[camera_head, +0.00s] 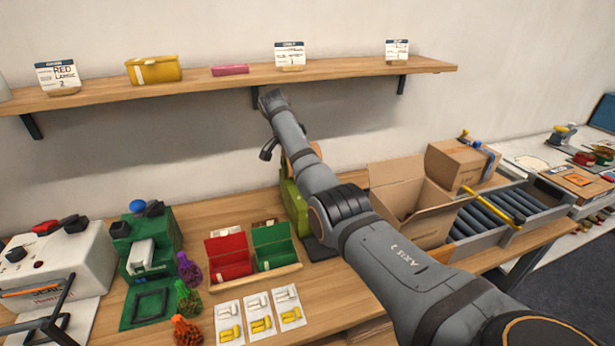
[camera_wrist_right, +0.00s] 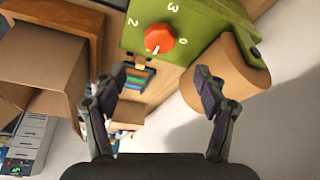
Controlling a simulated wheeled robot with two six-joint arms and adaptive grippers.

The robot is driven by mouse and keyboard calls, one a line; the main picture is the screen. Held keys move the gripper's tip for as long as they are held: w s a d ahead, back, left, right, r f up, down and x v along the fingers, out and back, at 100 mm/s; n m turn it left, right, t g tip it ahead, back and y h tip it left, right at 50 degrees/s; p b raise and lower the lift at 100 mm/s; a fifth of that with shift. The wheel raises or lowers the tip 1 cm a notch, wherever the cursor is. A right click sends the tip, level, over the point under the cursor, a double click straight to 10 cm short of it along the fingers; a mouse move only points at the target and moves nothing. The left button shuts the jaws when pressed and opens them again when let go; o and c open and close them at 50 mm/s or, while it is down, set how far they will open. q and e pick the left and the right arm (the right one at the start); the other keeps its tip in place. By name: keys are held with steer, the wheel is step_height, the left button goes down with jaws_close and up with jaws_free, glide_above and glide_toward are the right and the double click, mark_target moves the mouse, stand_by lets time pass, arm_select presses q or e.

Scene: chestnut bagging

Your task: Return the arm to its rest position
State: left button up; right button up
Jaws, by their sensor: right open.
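My right arm reaches in from the lower right of the head view, across the table and up toward the shelf. Its dark gripper (camera_head: 270,150) hangs below the wrist, above the back of the table, small and partly hidden by the arm. In the right wrist view the right gripper (camera_wrist_right: 160,88) is open, its two fingers apart with nothing between them. Beyond the fingers is a green device (camera_wrist_right: 190,30) with an orange dial and a brown cylinder; in the head view it stands behind my arm (camera_head: 293,208). My left gripper is not in view.
A wooden shelf (camera_head: 213,82) with labels and a yellow pack runs above. An open cardboard box (camera_head: 415,205) and a roller conveyor (camera_head: 500,212) stand right of my arm. Red and green bins (camera_head: 250,252), net bags (camera_head: 186,300) and machines (camera_head: 150,250) fill the left.

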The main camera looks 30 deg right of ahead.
steer(key=shift+a+r, duration=0.2)
steer(key=shift+r, duration=0.4)
